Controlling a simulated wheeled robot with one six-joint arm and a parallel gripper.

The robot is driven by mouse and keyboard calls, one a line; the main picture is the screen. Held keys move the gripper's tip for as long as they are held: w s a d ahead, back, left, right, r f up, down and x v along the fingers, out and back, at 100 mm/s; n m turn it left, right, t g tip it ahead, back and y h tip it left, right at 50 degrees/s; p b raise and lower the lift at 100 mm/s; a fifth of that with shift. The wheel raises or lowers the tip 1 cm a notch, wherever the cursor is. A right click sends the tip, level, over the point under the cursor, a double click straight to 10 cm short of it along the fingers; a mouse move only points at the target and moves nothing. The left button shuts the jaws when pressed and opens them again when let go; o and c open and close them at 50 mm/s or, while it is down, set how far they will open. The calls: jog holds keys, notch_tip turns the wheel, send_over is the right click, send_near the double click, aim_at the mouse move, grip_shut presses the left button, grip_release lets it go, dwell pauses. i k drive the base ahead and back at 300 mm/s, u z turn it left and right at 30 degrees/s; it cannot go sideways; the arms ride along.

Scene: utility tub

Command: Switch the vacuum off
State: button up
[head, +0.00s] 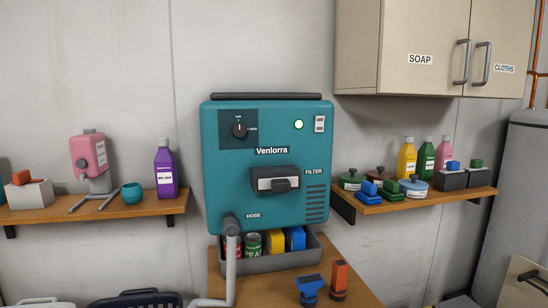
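The vacuum (225,170) is a teal wall unit marked "Venlorra", in the middle of the head view. A round black dial (239,129) sits on a dark panel at its upper left. A green lamp (298,124) is lit at its upper right, with a small pale rocker switch (319,124) beside it. Which way the rocker is pressed is too small to tell. A dark handle sits on the filter drawer (274,181). A grey hose (231,266) runs down from the hose port. My gripper is not in view.
A grey bin (270,262) of cans and boxes sits below the unit on a wooden counter (345,285), with blue and orange tools in front. Shelves with bottles (165,168) flank the unit. A beige cabinet (400,50) overhangs at upper right. The space before the vacuum's front looks clear.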

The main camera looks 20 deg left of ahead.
aim_at(320, 120)
jog(key=k, duration=0.55)
jog(key=u, duration=0.7)
jog(key=i, duration=1.15)
jog(key=z, duration=0.3)
